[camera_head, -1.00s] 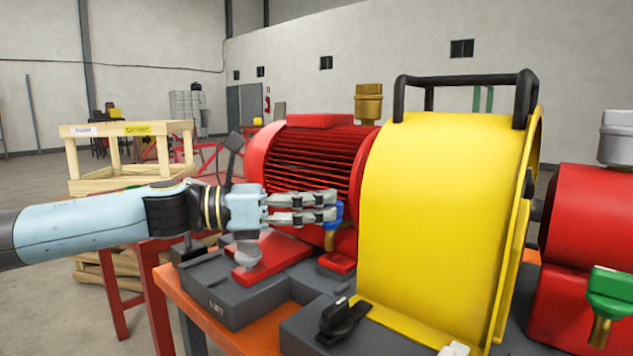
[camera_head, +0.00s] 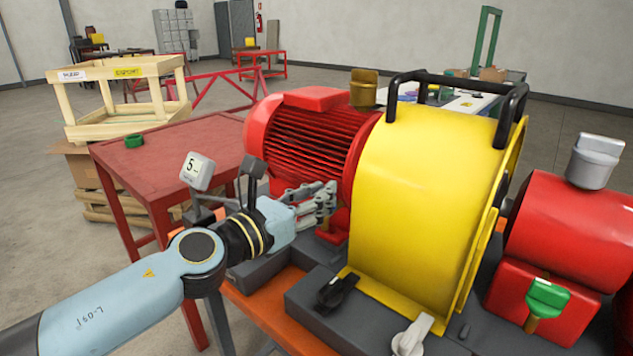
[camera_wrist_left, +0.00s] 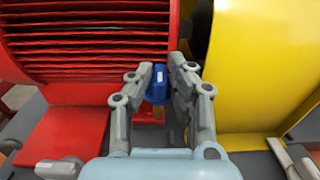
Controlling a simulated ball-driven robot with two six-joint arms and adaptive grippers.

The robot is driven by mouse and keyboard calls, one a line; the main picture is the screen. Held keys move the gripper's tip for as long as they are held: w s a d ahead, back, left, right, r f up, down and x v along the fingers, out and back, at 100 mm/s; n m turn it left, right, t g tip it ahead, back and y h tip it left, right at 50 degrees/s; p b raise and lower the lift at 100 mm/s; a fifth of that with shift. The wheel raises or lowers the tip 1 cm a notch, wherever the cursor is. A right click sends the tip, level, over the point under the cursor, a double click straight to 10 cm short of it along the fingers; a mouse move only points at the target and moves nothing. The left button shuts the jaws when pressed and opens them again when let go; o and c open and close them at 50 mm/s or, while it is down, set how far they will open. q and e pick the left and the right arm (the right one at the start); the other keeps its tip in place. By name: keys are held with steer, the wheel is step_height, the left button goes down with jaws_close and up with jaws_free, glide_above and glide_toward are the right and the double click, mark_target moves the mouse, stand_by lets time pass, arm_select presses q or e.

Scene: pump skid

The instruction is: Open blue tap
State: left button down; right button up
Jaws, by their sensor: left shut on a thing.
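The blue tap (camera_wrist_left: 158,83) shows in the left wrist view, between the red finned motor (camera_wrist_left: 85,60) and the yellow guard (camera_wrist_left: 250,70). My left gripper (camera_wrist_left: 160,78) is shut on the blue tap, with one finger on each side of it. Part of the tap's brass stem shows below the handle. In the head view my left gripper (camera_head: 322,200) reaches in front of the red motor (camera_head: 312,140), left of the yellow guard (camera_head: 425,200). There the blue tap is hidden behind the fingers. My right gripper is not in view.
A green tap (camera_head: 547,294) is on the red pump (camera_head: 570,235) at the right. A black knob (camera_head: 334,290) and a grey knob (camera_head: 412,335) sit on the base in front. A red table (camera_head: 175,150) with a green ring (camera_head: 134,140) stands at the left.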

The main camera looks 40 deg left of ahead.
arm_select(q)
steer(key=shift+f+y+p, duration=0.1)
steer(key=shift+y+p, duration=0.2)
stand_by(0.4)
steer(key=c, duration=1.3)
jaws_free()
